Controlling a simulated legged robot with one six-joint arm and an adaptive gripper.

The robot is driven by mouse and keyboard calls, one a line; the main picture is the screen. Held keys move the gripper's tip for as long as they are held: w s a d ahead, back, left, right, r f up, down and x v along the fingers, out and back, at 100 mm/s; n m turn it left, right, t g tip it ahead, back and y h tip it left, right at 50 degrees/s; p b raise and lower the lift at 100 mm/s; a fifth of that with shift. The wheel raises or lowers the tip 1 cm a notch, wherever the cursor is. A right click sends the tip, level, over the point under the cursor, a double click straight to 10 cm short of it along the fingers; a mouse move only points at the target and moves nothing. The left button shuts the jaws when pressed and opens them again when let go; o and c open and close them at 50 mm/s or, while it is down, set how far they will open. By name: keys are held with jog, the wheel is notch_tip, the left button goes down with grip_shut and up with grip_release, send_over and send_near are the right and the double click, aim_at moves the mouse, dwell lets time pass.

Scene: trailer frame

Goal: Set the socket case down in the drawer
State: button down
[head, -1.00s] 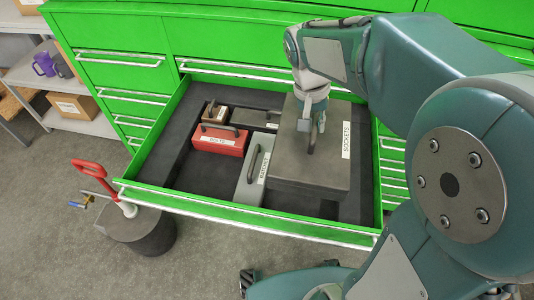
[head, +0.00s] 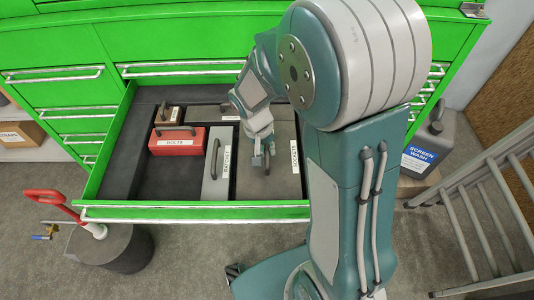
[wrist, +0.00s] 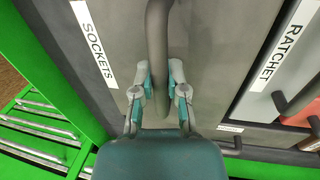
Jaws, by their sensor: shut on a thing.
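The socket case (head: 260,187) is a grey box with a white SOCKETS label, in the right part of the open green drawer (head: 180,211), right of the grey ratchet case (head: 215,185). It looks level; whether its base touches the drawer floor is hidden. My gripper (head: 262,160) is above its top at the handle. In the wrist view, my gripper's fingers (wrist: 161,92) are on both sides of the case's dark handle (wrist: 157,35), shut on it. The case's top (wrist: 130,40) fills the middle there.
A red bolts case (head: 180,141) and a small brown case (head: 169,115) lie farther left in the drawer. The drawer's left strip is bare. A ladder (head: 470,200) and a screen wash can (head: 428,145) stand at right; a dark drum (head: 112,250) stands front left.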

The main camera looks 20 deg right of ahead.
jog(key=shift+a+x, duration=0.2)
jog(key=shift+x, duration=0.95)
jog(key=shift+w, duration=0.15)
jog(key=c, duration=0.7)
grip_release()
jog(key=shift+f, duration=0.1)
jog(key=shift+o, duration=0.2)
jog(key=s+v, duration=0.1)
jog(key=v, duration=1)
jog(key=s+d+r+n+t+y, duration=0.2)
jog(key=s+r+t, duration=0.4)
jog(key=s+r, duration=0.6)
jog(key=shift+s+r+n, duration=0.2)
jog(key=shift+s+n, duration=0.6)
jog(key=shift+s, duration=0.25)
